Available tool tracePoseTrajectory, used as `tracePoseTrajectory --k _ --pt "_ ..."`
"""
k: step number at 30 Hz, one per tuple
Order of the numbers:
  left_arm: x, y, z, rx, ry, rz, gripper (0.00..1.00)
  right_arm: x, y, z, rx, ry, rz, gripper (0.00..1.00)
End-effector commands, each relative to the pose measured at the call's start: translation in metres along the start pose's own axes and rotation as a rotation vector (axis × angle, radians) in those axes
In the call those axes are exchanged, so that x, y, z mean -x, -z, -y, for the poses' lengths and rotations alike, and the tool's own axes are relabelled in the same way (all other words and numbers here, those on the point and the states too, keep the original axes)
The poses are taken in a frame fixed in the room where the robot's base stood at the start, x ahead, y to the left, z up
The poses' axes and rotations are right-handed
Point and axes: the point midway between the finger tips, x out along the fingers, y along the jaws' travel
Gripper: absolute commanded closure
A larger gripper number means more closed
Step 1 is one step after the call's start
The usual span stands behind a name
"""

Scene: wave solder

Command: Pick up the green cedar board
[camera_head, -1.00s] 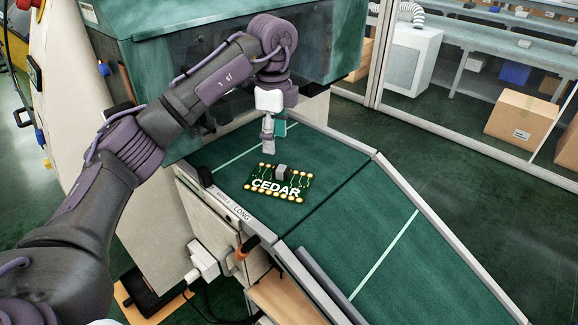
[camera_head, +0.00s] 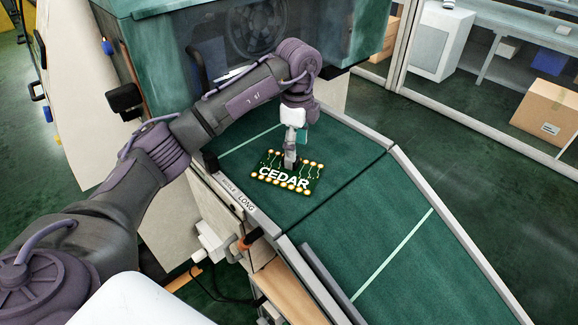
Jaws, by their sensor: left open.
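The green cedar board (camera_head: 287,178) lies flat on the green conveyor belt, with "CEDAR" in white letters and gold round pads along its edges. My left gripper (camera_head: 290,164) points down over the far middle part of the board, at the dark block that stands there. The gripper is open, and its fingers hide most of that block. I cannot tell whether the fingers touch the board or the block. My right gripper is not in view.
The teal machine (camera_head: 240,60) with a dark window stands behind the belt. A grey rail (camera_head: 450,235) edges the belt on the right. The sloping lower belt (camera_head: 390,240) with a pale line is clear. Cardboard boxes (camera_head: 545,110) stand beyond the frame posts.

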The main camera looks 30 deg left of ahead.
Motion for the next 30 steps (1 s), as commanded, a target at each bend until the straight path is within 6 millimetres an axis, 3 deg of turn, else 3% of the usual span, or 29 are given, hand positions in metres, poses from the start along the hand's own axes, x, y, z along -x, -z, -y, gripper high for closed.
tracePoseTrajectory --k 3,9,17,28,30 --pt "-0.015 0.003 -0.004 -0.002 -0.006 0.001 0.4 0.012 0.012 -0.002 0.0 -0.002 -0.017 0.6" --pt "-0.042 0.004 -0.004 0.0 -0.003 0.0 0.4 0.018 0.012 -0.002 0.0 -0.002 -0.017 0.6" --pt "-0.046 0.004 -0.004 -0.001 -0.001 0.0 0.4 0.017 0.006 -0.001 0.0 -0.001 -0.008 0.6" --pt "-0.046 0.003 -0.004 0.0 -0.001 0.0 0.98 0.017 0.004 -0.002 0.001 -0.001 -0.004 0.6" --pt "-0.046 0.003 -0.004 0.0 -0.001 0.0 1.0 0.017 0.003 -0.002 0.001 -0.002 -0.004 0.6"
